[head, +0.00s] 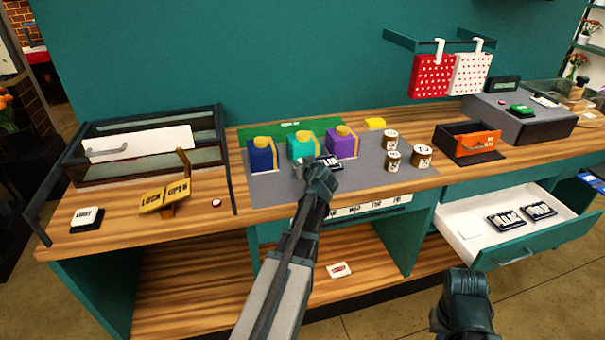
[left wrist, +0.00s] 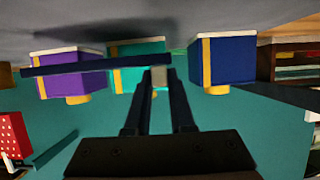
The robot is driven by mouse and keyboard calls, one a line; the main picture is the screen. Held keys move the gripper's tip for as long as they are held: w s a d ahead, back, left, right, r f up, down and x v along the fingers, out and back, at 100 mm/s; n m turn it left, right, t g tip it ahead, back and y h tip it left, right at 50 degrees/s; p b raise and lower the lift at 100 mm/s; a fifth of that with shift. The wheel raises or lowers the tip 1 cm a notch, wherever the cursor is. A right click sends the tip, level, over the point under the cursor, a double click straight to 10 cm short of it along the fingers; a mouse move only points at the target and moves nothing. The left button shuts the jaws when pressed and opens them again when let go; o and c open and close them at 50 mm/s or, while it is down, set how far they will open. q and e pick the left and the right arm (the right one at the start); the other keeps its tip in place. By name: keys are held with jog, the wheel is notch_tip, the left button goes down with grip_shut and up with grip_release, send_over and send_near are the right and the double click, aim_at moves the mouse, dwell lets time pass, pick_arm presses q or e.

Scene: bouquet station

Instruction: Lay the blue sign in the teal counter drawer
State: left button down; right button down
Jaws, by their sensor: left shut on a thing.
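My left gripper (head: 322,172) is shut on a small dark blue sign (head: 330,162) with white marks. It holds the sign over the grey mat, in front of the teal and purple boxes. In the left wrist view the sign (left wrist: 85,65) shows edge-on as a dark bar between the fingertips (left wrist: 158,76). The teal counter drawer (head: 530,240) stands pulled open at the right, with a white inside. Two dark signs with white lettering (head: 505,220) lie in it, with bare floor at its left. My right gripper (head: 465,305) is at the bottom right, in front of the drawer; its fingers are unclear.
Blue (head: 262,155), teal (head: 301,145) and purple (head: 342,143) boxes stand on the mat. Several labelled jars (head: 422,156) stand right of them. An orange-fronted tray (head: 478,143) sits on the counter behind the drawer. A yellow sign (head: 165,197) stands at the left.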

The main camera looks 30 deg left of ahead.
pick_arm(q)
jog(key=shift+f+b, duration=1.45)
jog(key=shift+f, duration=0.3)
jog(key=shift+d, duration=0.1)
jog(key=shift+f, duration=0.2)
jog(key=c, duration=0.8)
grip_release()
jog(key=shift+o, duration=0.2)
jog(key=shift+r, duration=0.2)
jog(key=shift+s+d+r, duration=0.2)
jog(key=p+v, duration=0.4)
jog(key=v, duration=0.7)
jog(key=shift+s+d+p, duration=0.15)
jog(key=shift+p, duration=0.2)
jog(key=shift+f, duration=0.1)
